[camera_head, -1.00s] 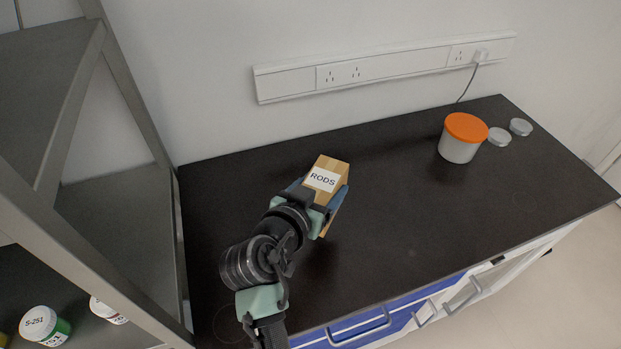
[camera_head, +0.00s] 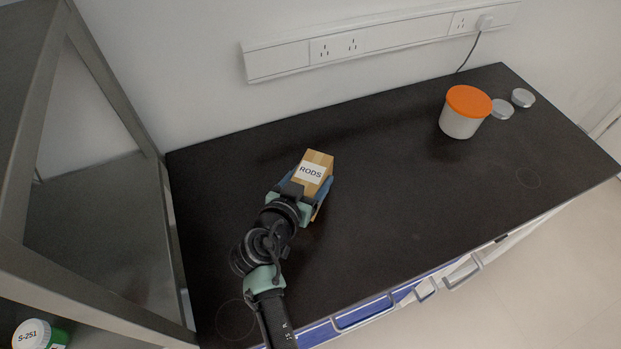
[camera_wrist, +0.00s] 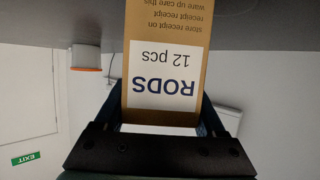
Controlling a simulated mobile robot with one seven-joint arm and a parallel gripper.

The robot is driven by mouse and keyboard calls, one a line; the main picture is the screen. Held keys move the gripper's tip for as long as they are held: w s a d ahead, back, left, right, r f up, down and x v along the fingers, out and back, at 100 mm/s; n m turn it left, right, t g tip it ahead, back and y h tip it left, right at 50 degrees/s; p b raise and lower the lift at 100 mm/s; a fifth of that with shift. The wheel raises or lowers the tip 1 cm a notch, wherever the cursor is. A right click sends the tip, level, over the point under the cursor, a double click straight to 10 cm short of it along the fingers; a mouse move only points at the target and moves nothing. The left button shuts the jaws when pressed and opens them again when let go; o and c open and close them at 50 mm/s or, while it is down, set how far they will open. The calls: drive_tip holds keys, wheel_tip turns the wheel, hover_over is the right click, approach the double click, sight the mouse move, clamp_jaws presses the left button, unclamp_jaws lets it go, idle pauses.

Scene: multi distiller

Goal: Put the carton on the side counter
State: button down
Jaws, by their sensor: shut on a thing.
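The carton (camera_head: 317,163) is a small brown box with a white label reading RODS. It is over the left half of the dark side counter (camera_head: 390,190) in the head view; I cannot tell whether it touches the top. My gripper (camera_head: 305,188) is shut on the carton, with a finger on either side. In the wrist view the carton (camera_wrist: 165,60) appears upside down between the fingers, its label reading RODS 12 pcs. The carton's underside is hidden.
A white tub with an orange lid (camera_head: 467,110) stands at the back right, beside two grey round lids (camera_head: 502,109). A metal shelf frame (camera_head: 95,75) rises along the left edge. A socket rail (camera_head: 380,40) runs along the wall. The counter's middle and right front are clear.

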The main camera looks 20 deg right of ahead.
drive_tip(key=shift+f, duration=0.3)
drive_tip(key=shift+f, duration=0.15)
unclamp_jaws()
